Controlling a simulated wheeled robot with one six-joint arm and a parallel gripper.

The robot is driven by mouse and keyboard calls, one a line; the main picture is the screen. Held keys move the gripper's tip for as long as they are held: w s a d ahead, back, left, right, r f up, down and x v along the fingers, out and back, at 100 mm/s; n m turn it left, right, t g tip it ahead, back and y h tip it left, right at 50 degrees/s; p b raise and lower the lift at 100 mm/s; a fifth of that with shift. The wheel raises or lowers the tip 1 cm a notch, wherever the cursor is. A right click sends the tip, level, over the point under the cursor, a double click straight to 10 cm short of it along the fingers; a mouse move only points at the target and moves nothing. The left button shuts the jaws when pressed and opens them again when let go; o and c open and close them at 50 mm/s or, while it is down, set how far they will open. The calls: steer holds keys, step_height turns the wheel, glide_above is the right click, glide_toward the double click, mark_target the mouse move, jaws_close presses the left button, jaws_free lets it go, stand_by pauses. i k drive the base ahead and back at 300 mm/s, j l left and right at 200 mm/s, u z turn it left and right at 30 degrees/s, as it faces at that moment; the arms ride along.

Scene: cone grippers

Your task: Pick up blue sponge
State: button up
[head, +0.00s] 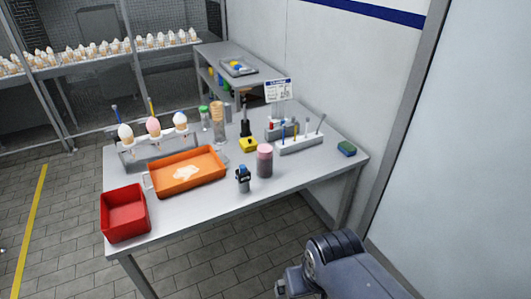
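A small block that looks like the sponge (346,148) lies on the grey table at its right corner, close to the right edge. It shows blue and green faces. Nothing touches it, and the table around it is bare. Part of my arm shows at the bottom right, in front of the table and below the sponge. My gripper's fingers are not in view.
On the table (212,213) stand a red bin (125,213), an orange tray (188,171), a rack of cones (152,149), a pink-lidded jar (265,161), a dark-blue-topped bottle (243,179) and a white tool holder (300,144) left of the sponge. A wall rises behind.

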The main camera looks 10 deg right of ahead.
mark_target(346, 147)
steer(key=i+l, duration=0.45)
steer(key=i+l+z, duration=0.1)
steer(key=i+l, duration=0.35)
steer(key=i, duration=0.2)
steer(key=i+l, duration=0.45)
steer(key=i+z, duration=0.05)
steer(key=i, duration=0.05)
